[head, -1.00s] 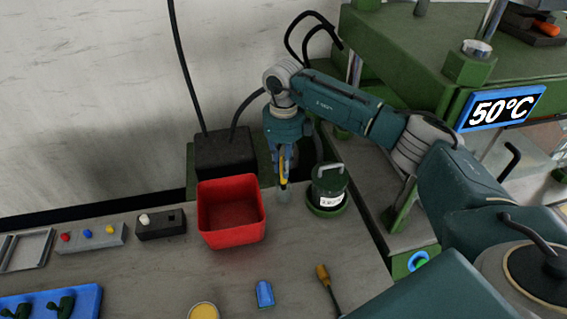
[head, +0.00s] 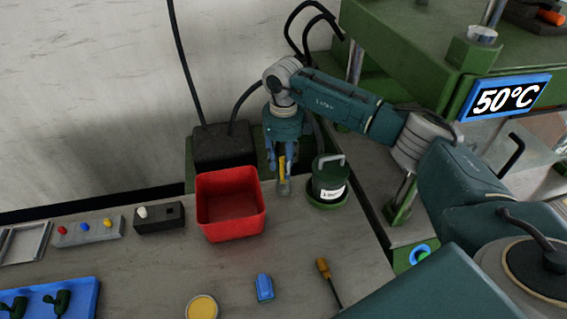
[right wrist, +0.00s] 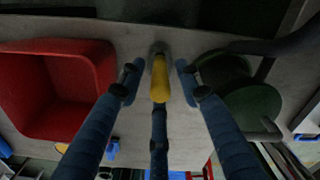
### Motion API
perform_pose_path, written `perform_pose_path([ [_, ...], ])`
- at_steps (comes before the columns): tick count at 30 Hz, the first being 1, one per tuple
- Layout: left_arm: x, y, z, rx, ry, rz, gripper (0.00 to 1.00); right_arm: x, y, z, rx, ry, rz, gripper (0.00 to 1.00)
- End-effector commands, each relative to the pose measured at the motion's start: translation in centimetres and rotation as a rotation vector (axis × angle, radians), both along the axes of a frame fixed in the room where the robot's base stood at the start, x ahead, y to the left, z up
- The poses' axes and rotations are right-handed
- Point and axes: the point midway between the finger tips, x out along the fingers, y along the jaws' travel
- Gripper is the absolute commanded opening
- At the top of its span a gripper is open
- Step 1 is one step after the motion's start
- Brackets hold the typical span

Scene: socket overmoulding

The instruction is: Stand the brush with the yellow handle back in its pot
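The yellow-handled brush (head: 282,165) stands about upright, its lower end in a small grey pot (head: 285,187) between the red bin and the green canister. In the right wrist view the yellow handle (right wrist: 160,80) points up toward the camera, with the pot's rim (right wrist: 157,48) around its base. My right gripper (head: 281,168) is above the pot, its blue fingers spread around the handle. The wrist view shows gaps between the side fingers and the handle; contact with the third finger cannot be told. My left gripper is out of view.
The red bin (head: 230,230) stands close on the left, and the green canister (head: 328,180) with a handle close on the right. A blue object (head: 264,288), a yellow-topped round tub (head: 202,307) and a wooden-handled tool (head: 323,268) lie nearer on the bench.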

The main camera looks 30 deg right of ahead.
Motion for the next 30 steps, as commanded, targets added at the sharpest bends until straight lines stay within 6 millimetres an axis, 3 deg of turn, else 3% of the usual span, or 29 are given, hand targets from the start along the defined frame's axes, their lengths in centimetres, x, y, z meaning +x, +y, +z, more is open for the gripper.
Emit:
perform_pose_path([
  [11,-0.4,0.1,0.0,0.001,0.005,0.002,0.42,0.1,0.0,0.7,0.000,-0.002,0.000,0.39],
  [24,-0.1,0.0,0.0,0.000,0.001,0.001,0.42,0.1,0.0,9.2,0.001,-0.005,0.001,0.39],
  [30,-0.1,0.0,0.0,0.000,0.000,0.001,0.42,0.0,0.0,11.5,0.000,-0.001,0.000,0.39],
])
